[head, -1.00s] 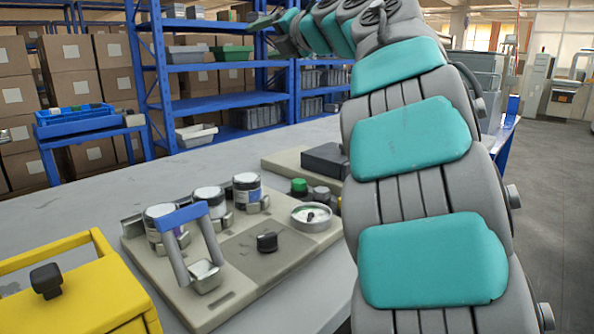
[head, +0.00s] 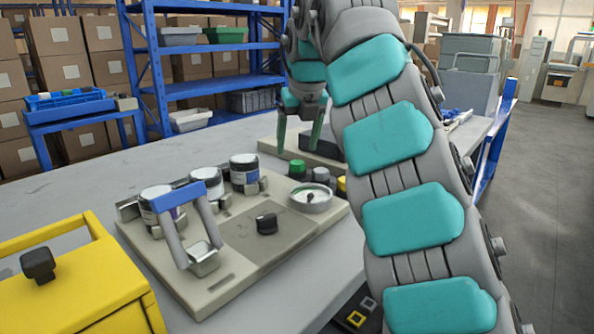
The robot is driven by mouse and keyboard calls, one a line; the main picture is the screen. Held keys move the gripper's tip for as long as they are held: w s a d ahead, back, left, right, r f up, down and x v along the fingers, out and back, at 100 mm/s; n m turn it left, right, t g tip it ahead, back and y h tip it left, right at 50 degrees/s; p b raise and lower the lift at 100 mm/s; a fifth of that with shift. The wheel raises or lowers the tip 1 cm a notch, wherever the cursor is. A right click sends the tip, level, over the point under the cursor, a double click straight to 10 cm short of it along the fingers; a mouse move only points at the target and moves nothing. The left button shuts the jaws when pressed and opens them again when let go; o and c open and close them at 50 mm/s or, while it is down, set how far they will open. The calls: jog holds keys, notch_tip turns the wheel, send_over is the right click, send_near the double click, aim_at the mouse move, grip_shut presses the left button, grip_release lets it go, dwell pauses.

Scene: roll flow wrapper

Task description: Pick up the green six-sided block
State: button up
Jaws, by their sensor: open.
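A small green piece (head: 297,168), likely the green six-sided block, stands behind the round dial; it is too small to count its sides. My gripper (head: 299,147) hangs from the bent arm with its fingers pointing down, apart and empty. In the picture the fingertips are just above and behind the green piece. I cannot tell the exact distance in depth. A grey piece (head: 320,175) and a yellow one (head: 341,185) stand to its right, the yellow one partly hidden by my arm.
A beige board (head: 225,285) holds several jars (head: 208,182), a blue-handled clamp (head: 176,195), a black knob (head: 266,223) and a dial (head: 310,198). A dark box (head: 325,147) is behind the gripper. A yellow case (head: 75,290) is at front left. The table's left rear is clear.

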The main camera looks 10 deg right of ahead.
aim_at(297, 162)
jog(key=shift+d+b+x, duration=0.15)
jog(key=shift+b+x, duration=0.2)
jog(key=shift+x, duration=0.85)
jog(key=shift+d+b+x, duration=0.15)
jog(key=shift+b+x, duration=0.15)
jog(key=shift+x, duration=0.9)
jog(key=shift+c, duration=0.2)
grip_shut()
